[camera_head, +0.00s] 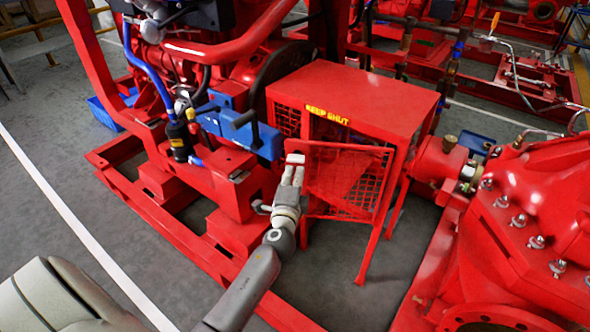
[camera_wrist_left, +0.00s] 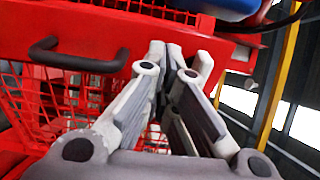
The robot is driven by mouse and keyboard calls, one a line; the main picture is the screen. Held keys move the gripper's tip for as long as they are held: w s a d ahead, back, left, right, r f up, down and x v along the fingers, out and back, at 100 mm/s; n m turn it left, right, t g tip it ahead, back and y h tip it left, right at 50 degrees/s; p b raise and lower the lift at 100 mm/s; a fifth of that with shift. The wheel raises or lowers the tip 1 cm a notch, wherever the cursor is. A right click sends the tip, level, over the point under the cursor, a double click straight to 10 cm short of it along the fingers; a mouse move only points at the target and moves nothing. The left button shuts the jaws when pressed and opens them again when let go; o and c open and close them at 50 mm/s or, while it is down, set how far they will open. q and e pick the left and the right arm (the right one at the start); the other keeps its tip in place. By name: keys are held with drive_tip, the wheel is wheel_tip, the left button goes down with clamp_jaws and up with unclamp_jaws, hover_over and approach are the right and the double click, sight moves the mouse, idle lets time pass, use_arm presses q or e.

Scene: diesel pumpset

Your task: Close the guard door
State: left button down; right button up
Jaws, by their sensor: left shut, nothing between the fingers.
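The guard door (camera_head: 343,182) is a red framed mesh panel on the front of a red guard box (camera_head: 355,95) with a yellow "KEEP SHUT" label (camera_head: 327,115). The door looks ajar, its top edge out of line with the box's front edge. My left gripper (camera_head: 294,160) is shut and empty at the door's left edge, close to its upper corner. In the left wrist view the fingers (camera_wrist_left: 168,60) point at red metal, beside a black handle (camera_wrist_left: 80,58). Whether they touch the door is not clear. My right gripper is out of view.
A blue bracket (camera_head: 250,135) and engine parts stand just left of the box. A red pump casing (camera_head: 520,220) is on the right. The red base rail (camera_head: 195,245) runs below my left arm. Grey floor (camera_head: 335,265) lies open before the box.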

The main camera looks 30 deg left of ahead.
use_arm(q)
drive_tip(key=shift+x, duration=1.05)
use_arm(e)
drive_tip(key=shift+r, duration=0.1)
use_arm(q)
drive_tip(key=w+a+m+h+b, duration=0.1)
drive_tip(key=w+a+h+b, duration=0.1)
drive_tip(key=w, duration=0.7)
drive_tip(key=shift+w+a+t+b, duration=0.35)
drive_tip(key=shift+a+t+b, duration=0.1)
drive_tip(key=shift+a, duration=0.3)
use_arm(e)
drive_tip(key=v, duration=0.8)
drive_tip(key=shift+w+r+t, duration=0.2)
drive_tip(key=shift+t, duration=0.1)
use_arm(q)
drive_tip(key=shift+s, duration=0.1)
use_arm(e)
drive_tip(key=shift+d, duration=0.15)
